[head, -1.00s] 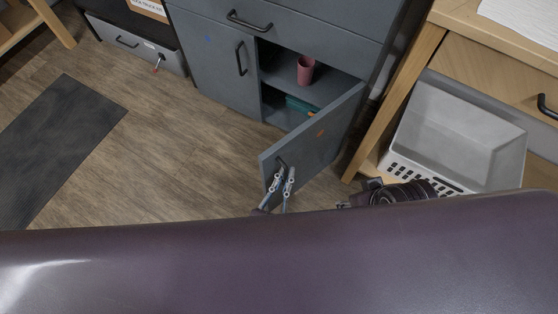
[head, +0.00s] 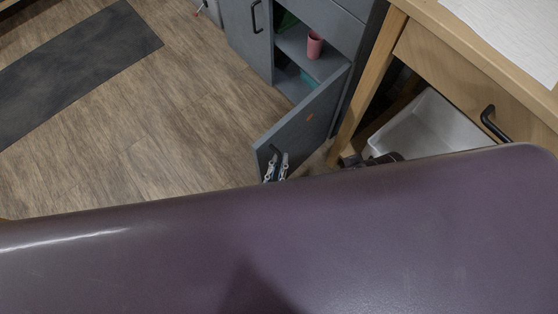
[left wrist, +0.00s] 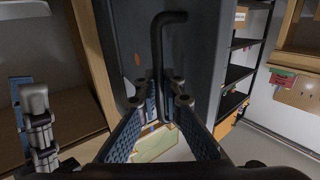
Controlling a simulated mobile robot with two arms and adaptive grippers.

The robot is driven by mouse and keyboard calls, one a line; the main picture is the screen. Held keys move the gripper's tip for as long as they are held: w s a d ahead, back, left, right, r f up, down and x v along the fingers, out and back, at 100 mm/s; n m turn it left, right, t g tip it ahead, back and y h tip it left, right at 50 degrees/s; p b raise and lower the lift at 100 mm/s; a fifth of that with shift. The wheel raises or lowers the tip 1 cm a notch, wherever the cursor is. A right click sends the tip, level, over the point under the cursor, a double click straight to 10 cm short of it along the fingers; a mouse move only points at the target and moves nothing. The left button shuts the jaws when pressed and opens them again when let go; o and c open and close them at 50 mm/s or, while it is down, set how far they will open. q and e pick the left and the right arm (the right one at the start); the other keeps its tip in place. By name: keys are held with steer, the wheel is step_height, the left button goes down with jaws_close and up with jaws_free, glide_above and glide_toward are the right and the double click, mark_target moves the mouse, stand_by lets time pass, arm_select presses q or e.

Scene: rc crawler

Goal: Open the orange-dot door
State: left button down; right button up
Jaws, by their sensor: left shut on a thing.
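The grey cabinet door with the orange dot (head: 309,117) stands wide open, swung out from the cabinet. The dot also shows in the left wrist view (left wrist: 138,58). Its black bar handle (left wrist: 157,60) is near the door's free edge. My left gripper (head: 276,165) is at this handle in the head view. In the left wrist view its blue-padded fingers (left wrist: 162,108) are closed around the handle's lower part. My right gripper (left wrist: 38,120) appears at the left of the left wrist view, apart from the door; its jaw opening is unclear.
Inside the cabinet (head: 290,45) are a pink cup (head: 314,44) and a teal item (head: 308,80). A wooden table (head: 455,50) with a white bin (head: 430,125) under it stands close right of the door. The wooden floor (head: 180,120) to the left is clear, with a dark mat (head: 75,65).

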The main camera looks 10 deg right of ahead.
arm_select(q)
steer(key=shift+d, duration=0.15)
steer(key=c, duration=2.3)
jaws_free()
steer(key=shift+c, duration=0.2)
steer(key=v, duration=1.2)
